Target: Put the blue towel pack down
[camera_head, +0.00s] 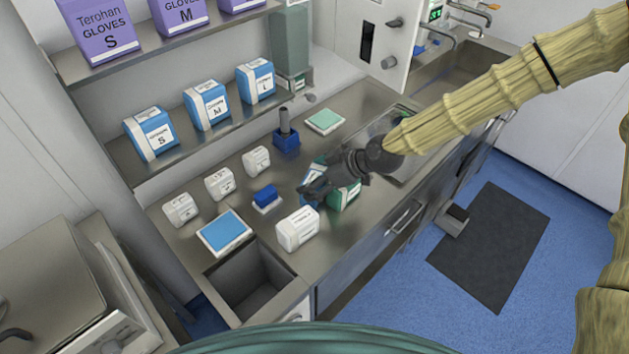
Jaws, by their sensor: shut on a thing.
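My gripper (308,190) is above the middle of the steel counter, reaching in from the right. It is shut on a pack with blue and white parts, which I take to be the blue towel pack (310,203). The gripper hides most of this pack, and I cannot tell whether its underside touches the counter. A green and white pack (346,197) is close beside it on the right, partly behind the gripper.
The steel counter (334,233) has free room in front of the gripper. A white pack (297,229), a small blue block (265,195) and a flat blue pack (224,232) stand to the left. An open bin recess (250,283) is at the near end.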

